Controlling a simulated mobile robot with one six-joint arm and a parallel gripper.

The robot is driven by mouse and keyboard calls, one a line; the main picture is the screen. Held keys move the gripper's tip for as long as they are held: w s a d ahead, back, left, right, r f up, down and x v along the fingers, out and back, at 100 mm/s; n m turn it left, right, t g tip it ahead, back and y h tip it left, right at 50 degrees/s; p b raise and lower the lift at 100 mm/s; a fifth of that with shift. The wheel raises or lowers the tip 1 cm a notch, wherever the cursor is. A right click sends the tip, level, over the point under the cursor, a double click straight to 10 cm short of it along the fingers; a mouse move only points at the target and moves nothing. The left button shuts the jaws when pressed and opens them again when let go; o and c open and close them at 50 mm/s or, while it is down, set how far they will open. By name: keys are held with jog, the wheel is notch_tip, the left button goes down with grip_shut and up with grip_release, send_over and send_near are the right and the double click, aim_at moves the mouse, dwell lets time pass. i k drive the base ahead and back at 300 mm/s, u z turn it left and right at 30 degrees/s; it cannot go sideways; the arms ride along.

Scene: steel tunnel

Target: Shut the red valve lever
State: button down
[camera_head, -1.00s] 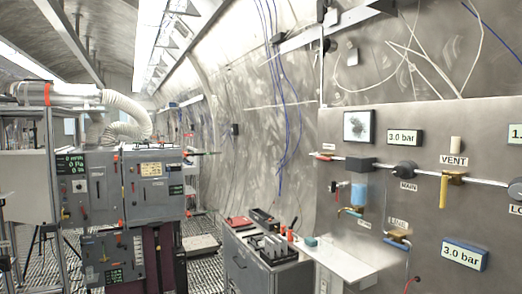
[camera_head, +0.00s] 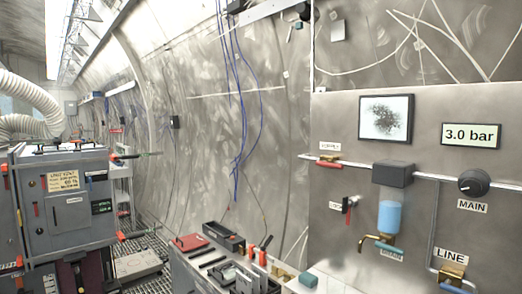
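A red lever (camera_head: 314,158) lies along the horizontal pipe at the left of the grey wall panel, at a small brass valve body (camera_head: 328,165). A label sits just above it, too small to read surely. A second small red handle (camera_head: 350,204) stands out from the panel lower down, beside another small label. I cannot tell from the picture which of the two is the task's lever. My gripper is not in view.
A tool-covered cabinet (camera_head: 215,272) stands below left. Grey machine cabinets (camera_head: 65,195) stand at far left.

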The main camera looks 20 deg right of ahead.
aim_at(324, 163)
jog(key=z, duration=0.5)
jog(key=i, duration=0.9)
jog(key=z, duration=0.6)
jog(key=k, duration=0.95)
jog(key=z, duration=0.2)
jog(key=i, duration=0.95)
jog(key=u, duration=0.1)
